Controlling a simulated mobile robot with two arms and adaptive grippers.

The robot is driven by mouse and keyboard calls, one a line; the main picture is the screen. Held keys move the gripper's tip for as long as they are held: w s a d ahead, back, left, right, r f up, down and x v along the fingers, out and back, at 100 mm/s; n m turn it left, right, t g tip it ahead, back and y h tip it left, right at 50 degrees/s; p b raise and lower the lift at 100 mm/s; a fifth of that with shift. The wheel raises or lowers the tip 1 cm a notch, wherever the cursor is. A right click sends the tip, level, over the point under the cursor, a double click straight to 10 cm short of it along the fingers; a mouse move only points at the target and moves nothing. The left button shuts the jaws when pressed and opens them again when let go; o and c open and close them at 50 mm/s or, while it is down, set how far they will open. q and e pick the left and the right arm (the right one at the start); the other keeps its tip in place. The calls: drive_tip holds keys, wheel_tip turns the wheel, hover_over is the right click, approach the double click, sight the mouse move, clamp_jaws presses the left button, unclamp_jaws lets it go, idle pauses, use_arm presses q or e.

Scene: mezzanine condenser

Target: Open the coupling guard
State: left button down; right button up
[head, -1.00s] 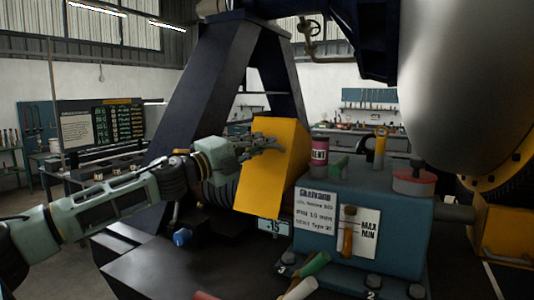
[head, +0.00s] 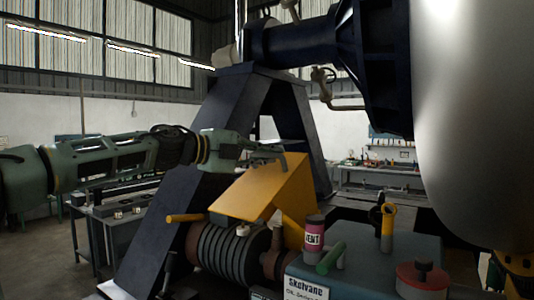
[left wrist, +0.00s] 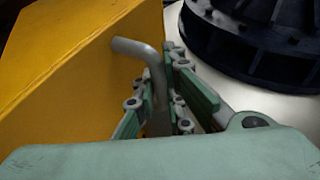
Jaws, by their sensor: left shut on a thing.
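The yellow coupling guard (head: 258,188) is tilted up, its lower left edge raised clear of the ribbed dark coupling (head: 228,248) under it. My left gripper (head: 272,154) is at the guard's top. In the left wrist view, the green fingers (left wrist: 160,104) are shut on a bent grey handle (left wrist: 138,48) that sticks out of the guard's yellow face (left wrist: 75,60). In the head view the fingers mostly hide the handle. My right gripper is in neither view.
A blue gearbox (head: 370,262) with a pink-labelled can (head: 314,236) and a red-rimmed cap (head: 421,280) stands at the front right. A dark A-frame (head: 230,115) rises behind the guard. A large pale tank (head: 470,120) fills the right side.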

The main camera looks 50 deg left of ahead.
use_arm(q)
drive_tip(key=shift+w+a+r+g+p, duration=0.2)
drive_tip(key=shift+w+r+g+p, duration=0.2)
drive_tip(key=shift+w+r+p, duration=0.35)
drive_tip(key=shift+s+r, duration=0.1)
drive_tip(key=shift+s, duration=0.05)
drive_tip(key=c, duration=1.8)
unclamp_jaws()
drive_tip(key=shift+s, duration=0.1)
drive_tip(key=v, duration=1.2)
